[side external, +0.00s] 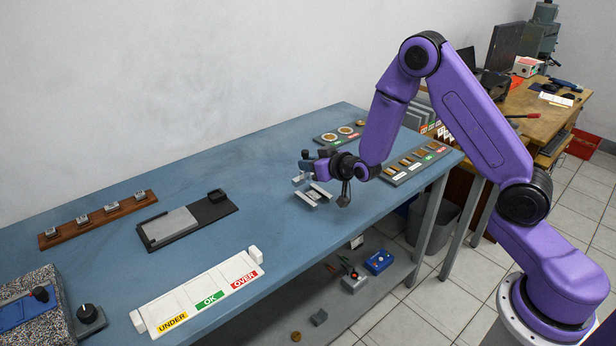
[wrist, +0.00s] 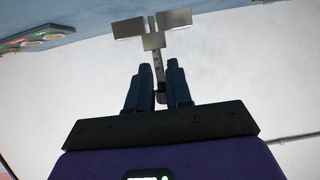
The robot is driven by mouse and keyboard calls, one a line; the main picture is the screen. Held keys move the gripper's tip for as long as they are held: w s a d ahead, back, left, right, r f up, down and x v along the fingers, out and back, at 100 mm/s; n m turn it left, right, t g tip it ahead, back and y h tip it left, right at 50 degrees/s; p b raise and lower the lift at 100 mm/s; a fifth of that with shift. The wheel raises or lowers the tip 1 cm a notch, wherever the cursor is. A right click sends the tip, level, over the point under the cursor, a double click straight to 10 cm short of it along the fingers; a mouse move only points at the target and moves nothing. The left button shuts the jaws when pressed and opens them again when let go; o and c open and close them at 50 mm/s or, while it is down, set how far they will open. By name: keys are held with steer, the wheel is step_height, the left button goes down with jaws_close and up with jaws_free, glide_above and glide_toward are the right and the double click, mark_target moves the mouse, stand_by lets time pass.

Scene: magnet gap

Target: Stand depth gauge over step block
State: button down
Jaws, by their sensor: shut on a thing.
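My gripper (side external: 306,161) reaches leftward, roughly level, over the right part of the blue bench. Its fingers (wrist: 157,68) are shut on the narrow graduated stem of the depth gauge (wrist: 159,72) in the wrist view. Beyond the fingers are a small metal block and two wider metal plates, one each side of the stem. In the side view bright metal bars (side external: 314,193) show just below the fingers; I cannot tell whether they touch the bench. Several small grey blocks (side external: 111,208) stand on a brown wooden rack (side external: 64,235); I cannot tell which thing is the step block.
A black tray (side external: 214,208) with a flat grey plate (side external: 170,227) lies left of my gripper. A white board (side external: 150,309) marked UNDER, OK and OVER lies along the front edge. A slotted grey tray (side external: 397,176) is at right, a ring board (side external: 331,139) behind. The bench middle is clear.

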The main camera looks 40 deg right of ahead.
steer(key=d, duration=0.1)
steer(key=w+d, duration=0.1)
steer(key=w+d+f, duration=0.1)
steer(key=shift+w+d, duration=0.1)
steer(key=shift+d, duration=0.25)
steer(key=shift+f, duration=2.7)
steer(key=shift+f, duration=0.25)
steer(key=c, duration=1)
jaws_free()
steer(key=c, duration=0.5)
steer(key=shift+o, duration=0.2)
steer(key=shift+r, duration=0.1)
